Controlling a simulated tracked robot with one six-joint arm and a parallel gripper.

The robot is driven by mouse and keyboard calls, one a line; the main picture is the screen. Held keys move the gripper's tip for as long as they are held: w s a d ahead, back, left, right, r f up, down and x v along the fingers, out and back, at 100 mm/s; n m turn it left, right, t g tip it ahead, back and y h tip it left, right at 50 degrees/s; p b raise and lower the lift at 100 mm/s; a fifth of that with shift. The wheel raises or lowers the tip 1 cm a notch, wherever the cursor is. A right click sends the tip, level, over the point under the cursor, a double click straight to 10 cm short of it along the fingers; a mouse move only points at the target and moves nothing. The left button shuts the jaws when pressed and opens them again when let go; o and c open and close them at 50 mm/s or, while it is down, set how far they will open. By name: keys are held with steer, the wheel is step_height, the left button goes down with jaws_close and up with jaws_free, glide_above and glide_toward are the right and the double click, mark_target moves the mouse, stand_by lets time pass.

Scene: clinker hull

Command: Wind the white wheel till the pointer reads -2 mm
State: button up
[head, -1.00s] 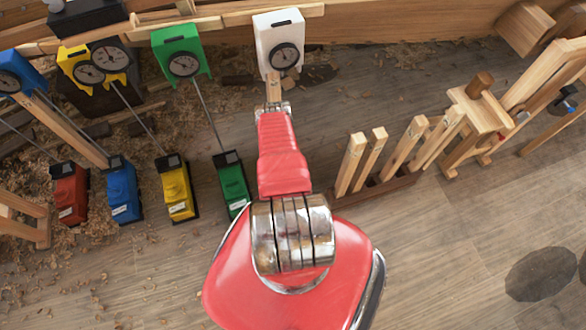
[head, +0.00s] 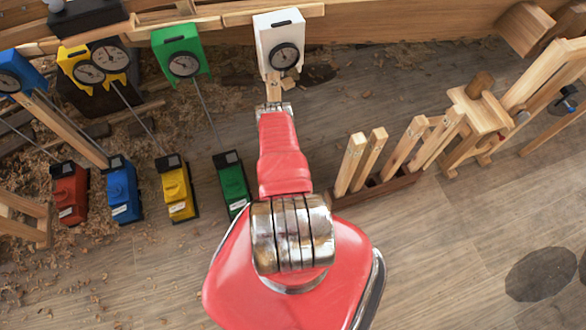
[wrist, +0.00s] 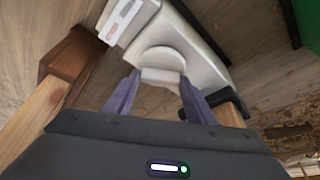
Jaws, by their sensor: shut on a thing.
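The white gauge box (head: 268,35) with its round dial (head: 285,57) stands against the plank in the head view. Its pointer is too small to read. In the wrist view the white wheel (wrist: 160,60) sits on the white jack body (wrist: 200,60), which has a label at its upper left. My gripper (wrist: 160,80) has its two dark fingers on either side of the wheel's near part and is shut on it. In the head view my red arm hides the white jack, the wheel and my fingertips.
To the left stand a green jack (head: 232,182), a yellow jack (head: 176,190), a blue jack (head: 122,192) and a red jack (head: 70,192), with gauges above. A wooden rack (head: 372,188) of upright pieces stands close to the right of my arm. Floor at lower right is open.

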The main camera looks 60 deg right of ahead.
steer(key=o, duration=1)
steer(key=shift+o, duration=0.2)
steer(key=shift+r, duration=0.15)
steer(key=v, duration=1.3)
steer(key=shift+a+r, duration=0.2)
